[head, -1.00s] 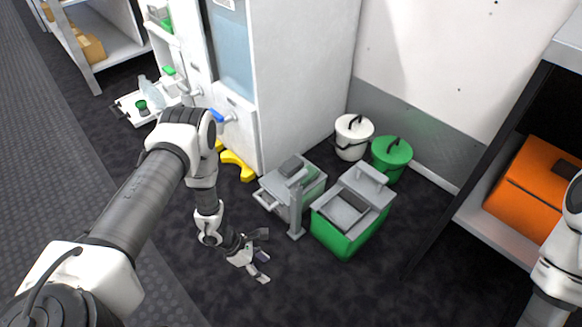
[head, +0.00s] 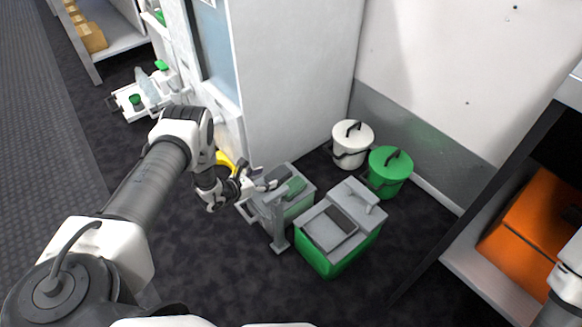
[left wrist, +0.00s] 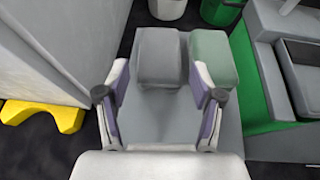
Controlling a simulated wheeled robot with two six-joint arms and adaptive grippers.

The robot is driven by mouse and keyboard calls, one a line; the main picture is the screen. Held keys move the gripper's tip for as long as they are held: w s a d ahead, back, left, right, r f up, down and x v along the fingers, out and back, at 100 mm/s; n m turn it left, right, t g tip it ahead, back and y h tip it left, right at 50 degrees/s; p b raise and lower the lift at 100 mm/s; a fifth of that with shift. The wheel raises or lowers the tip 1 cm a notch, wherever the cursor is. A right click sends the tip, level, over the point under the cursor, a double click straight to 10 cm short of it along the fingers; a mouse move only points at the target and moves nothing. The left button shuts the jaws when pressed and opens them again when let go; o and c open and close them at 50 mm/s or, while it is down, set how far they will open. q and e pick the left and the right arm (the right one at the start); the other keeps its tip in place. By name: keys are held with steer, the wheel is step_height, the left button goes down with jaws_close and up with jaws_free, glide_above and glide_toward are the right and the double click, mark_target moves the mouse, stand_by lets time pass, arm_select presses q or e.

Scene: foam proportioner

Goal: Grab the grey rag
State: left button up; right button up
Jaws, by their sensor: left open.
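The grey rag (head: 279,174) looks like a folded grey block and lies on top of a low grey unit (head: 298,206). In the left wrist view the grey rag (left wrist: 158,55) is just ahead, between the spread fingers. A green folded rag (left wrist: 212,58) lies right beside it, and the green rag also shows in the head view (head: 295,187). My left gripper (head: 266,184) is open and empty, at the near-left edge of the unit, pointing at the grey rag. In the left wrist view the left gripper (left wrist: 160,85) has its right finger in front of the green rag. My right gripper is out of view.
A green box with a grey top (head: 340,233) stands right of the unit. White (head: 351,146) and green (head: 389,172) lidded buckets stand behind. A white cabinet (head: 290,80) is at the left, with a yellow object (left wrist: 45,112) at its foot.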

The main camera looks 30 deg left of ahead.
mark_target(280, 171)
arm_select(q)
steer(key=b+x, duration=0.4)
steer(key=x, duration=0.3)
steer(key=shift+w+d+f, duration=0.1)
steer(key=shift+w, duration=0.35)
steer(key=c, duration=0.8)
